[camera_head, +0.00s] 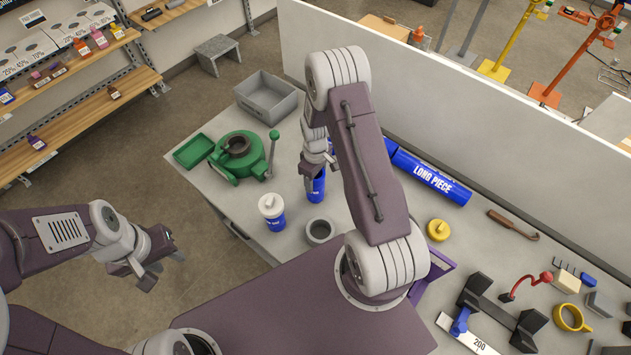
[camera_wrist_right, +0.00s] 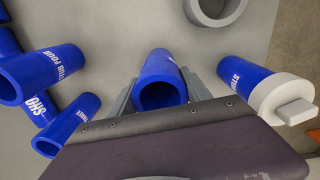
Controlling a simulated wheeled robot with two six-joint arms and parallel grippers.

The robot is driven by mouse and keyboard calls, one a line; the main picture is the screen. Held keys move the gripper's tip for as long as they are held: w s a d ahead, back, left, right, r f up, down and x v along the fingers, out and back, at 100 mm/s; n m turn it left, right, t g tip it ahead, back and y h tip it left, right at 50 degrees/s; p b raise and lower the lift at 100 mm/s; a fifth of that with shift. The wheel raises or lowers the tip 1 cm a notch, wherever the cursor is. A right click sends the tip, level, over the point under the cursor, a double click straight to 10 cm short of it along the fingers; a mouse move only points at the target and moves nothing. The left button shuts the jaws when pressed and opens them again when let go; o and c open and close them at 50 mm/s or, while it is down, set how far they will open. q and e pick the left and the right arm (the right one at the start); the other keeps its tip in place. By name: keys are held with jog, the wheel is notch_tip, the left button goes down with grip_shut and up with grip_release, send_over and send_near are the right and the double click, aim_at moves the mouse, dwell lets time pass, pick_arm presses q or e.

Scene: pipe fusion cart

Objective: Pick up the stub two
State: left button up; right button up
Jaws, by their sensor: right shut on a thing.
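A short blue pipe stub (camera_head: 316,187) stands on the grey bench below my right gripper (camera_head: 319,166). In the right wrist view the same stub (camera_wrist_right: 159,75) sits between the two grey fingers, which are closed on its sides. Its open end faces the camera, and its label cannot be read, so I cannot confirm it is stub two. Stub four (camera_wrist_right: 45,72) and another blue stub (camera_wrist_right: 68,125) are to its left in that view. My left gripper (camera_head: 157,264) is open and empty, out over the floor beside the bench.
A white-capped blue stub (camera_head: 271,211) and a grey ring (camera_head: 319,231) stand close by. A green clamp device (camera_head: 238,157), green tray (camera_head: 193,151) and grey bin (camera_head: 267,97) are further left. The long piece (camera_head: 432,177) lies along the white panel (camera_head: 450,115). A yellow cap (camera_head: 438,230) is to the right.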

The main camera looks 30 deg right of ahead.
notch_tip(320, 180, up, 3)
jog(key=shift+w+f+b, duration=0.1)
jog(key=shift+f+b, duration=0.1)
jog(key=shift+b, duration=0.45)
jog(key=s+d+r+b, duration=0.1)
jog(key=s+r+b, duration=0.2)
jog(key=s+r, duration=0.4)
jog(key=s, duration=0.4)
jog(key=shift+s+d+r, duration=0.25)
jog(key=shift+s+d, duration=0.1)
jog(key=shift+s, duration=0.05)
